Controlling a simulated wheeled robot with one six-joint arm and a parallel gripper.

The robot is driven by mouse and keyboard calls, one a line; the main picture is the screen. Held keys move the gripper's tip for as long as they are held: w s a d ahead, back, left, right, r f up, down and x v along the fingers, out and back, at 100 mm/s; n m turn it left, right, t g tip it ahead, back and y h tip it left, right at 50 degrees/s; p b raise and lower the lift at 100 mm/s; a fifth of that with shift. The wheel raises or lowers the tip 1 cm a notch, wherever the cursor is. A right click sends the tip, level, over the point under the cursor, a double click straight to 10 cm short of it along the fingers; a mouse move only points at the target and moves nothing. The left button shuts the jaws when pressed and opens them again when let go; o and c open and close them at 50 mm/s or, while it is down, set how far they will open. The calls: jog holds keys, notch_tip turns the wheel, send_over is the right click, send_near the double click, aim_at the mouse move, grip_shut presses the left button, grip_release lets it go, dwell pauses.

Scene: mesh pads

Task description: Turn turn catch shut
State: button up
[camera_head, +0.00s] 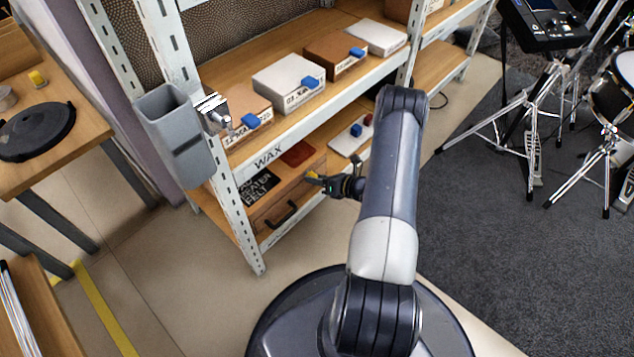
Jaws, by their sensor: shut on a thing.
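A wooden drawer box (308,196) with a black bar handle (280,215) sits on the low shelf of the white rack. A small yellow piece, which looks like the turn catch (313,176), shows at the upper right of the drawer front. My gripper (320,181) reaches it from the right and is shut on it. The fingers are small and dark here, so the exact grip and the angle of the catch cannot be made out.
Labelled boxes with blue tabs (313,82) line the shelf above, over a WAX sign (267,158). A grey bin (178,135) hangs on the rack's left post. A wooden bench (80,135) stands left, drum gear (610,100) right.

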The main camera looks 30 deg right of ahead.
jog(key=m+y+b, duration=0.2)
jog(key=m, duration=0.1)
jog(key=shift+d+f+m, duration=0.1)
jog(key=shift+f+m, duration=0.05)
jog(key=shift+m, duration=0.25)
jog(key=shift+w+y, duration=0.1)
jog(key=shift+y, duration=0.2)
jog(key=o, duration=1)
jog(key=shift+d, duration=0.1)
jog(key=p+v, duration=0.2)
jog(key=v, duration=0.8)
jog(key=shift+s+d+p, duration=0.1)
jog(key=shift+s+p, duration=0.25)
